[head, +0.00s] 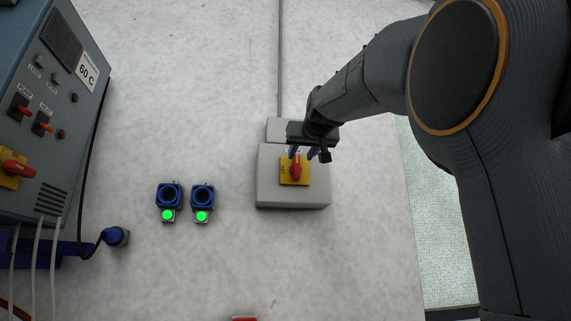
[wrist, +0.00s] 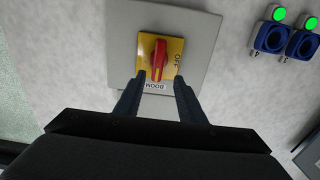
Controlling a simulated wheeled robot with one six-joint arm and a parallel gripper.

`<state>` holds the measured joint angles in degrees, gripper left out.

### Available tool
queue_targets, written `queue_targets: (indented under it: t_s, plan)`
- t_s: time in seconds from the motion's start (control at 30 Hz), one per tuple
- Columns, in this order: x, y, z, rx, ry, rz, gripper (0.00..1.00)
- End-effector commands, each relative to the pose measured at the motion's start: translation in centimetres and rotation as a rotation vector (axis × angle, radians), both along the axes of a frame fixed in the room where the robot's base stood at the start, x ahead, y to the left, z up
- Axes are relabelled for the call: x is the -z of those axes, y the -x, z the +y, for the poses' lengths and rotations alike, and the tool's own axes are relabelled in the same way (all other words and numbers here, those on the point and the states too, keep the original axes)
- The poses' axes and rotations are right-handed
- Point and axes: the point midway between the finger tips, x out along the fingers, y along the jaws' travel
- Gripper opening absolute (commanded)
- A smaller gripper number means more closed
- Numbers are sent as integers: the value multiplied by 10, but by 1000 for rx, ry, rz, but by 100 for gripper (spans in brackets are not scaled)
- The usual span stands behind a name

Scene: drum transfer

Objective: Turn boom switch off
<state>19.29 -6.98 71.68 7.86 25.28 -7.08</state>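The boom switch is a red knob (head: 296,168) on a yellow plate (head: 286,179), mounted on a grey box (head: 292,198). In the wrist view the red knob (wrist: 160,58) stands lengthwise up the picture. The word OFF is on the plate's right side and BOOM is upside down at its lower edge. My gripper (head: 303,153) is at the upper edge of the plate in the head view. In the wrist view my gripper (wrist: 159,80) is open, with one finger either side of the knob's lower end. A gap shows on both sides; I cannot tell the height.
Two blue sockets (head: 170,196) (head: 203,196) with green lights stand left of the box. A blue-grey control cabinet (head: 88,108) showing 60 C, with cables and a blue plug (head: 115,237), is at the far left. A grey conduit (head: 280,60) runs up from the box. The surface between is clear.

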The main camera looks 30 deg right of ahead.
Motion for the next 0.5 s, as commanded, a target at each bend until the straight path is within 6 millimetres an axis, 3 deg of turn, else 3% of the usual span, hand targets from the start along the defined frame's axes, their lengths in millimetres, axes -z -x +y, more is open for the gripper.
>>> queue_targets:
  t_s: [0.3,0.5]
  plan:
    - [1,-45,-17,4,0,5,36]
    - [1,-65,-21,3,0,4,36]
